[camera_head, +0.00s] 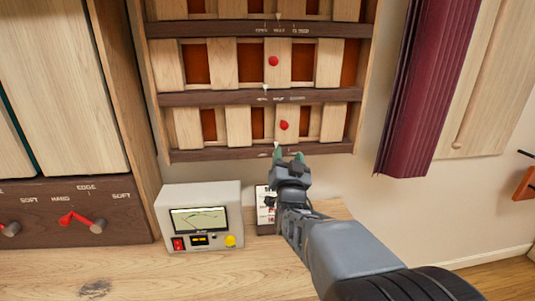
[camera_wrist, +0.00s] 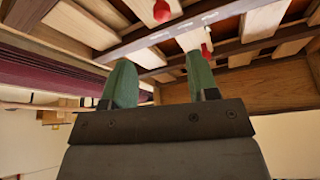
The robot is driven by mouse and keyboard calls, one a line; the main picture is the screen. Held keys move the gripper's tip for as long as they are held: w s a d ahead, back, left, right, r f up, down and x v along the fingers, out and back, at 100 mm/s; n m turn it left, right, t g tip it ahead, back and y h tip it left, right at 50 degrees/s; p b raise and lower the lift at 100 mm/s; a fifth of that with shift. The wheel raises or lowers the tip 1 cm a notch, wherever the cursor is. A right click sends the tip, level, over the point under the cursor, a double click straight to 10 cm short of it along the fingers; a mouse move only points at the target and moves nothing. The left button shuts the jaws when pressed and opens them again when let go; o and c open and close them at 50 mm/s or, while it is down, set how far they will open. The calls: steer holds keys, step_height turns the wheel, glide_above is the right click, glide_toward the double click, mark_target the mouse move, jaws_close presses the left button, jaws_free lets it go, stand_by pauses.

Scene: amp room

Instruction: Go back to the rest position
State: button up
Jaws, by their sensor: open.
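My gripper (camera_head: 289,156) is at the lower edge of the wooden slatted panel (camera_head: 205,98), just below the lower red knob (camera_head: 284,125). In the wrist view my gripper (camera_wrist: 160,85) has its two green fingertips spread apart with nothing between them. The upper red knob (camera_head: 273,61) sits one row higher. Both red knobs also show past the fingertips in the wrist view. I cannot tell whether a fingertip touches the panel.
A dark cabinet base with red levers (camera_head: 70,218) is at left. A maroon curtain-like panel (camera_head: 425,90) hangs at right. Bare wall (camera_head: 385,220) lies below it.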

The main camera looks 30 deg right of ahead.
steer(key=a+f+n+g+y+p, duration=0.1)
steer(key=a+f+n+g+y, duration=0.2)
steer(key=f, duration=0.4)
steer(key=a+f+n+g+y, duration=0.1)
steer(key=f+g+y, duration=0.2)
steer(key=f+g, duration=0.25)
steer(key=s+a+r+n+g+y+p, duration=0.1)
steer(key=s+a+n+g+y+p, duration=0.3)
steer(key=s+a, duration=0.9)
steer(key=s+n+g+p, duration=0.1)
steer(key=s+g+p, duration=0.1)
steer(key=g, duration=0.1)
steer(key=shift+s+a+r+n+p, duration=0.15)
steer(key=shift+s+a+n+p, duration=0.15)
steer(key=shift+n, duration=0.1)
steer(key=shift+g, duration=0.25)
stand_by(0.9)
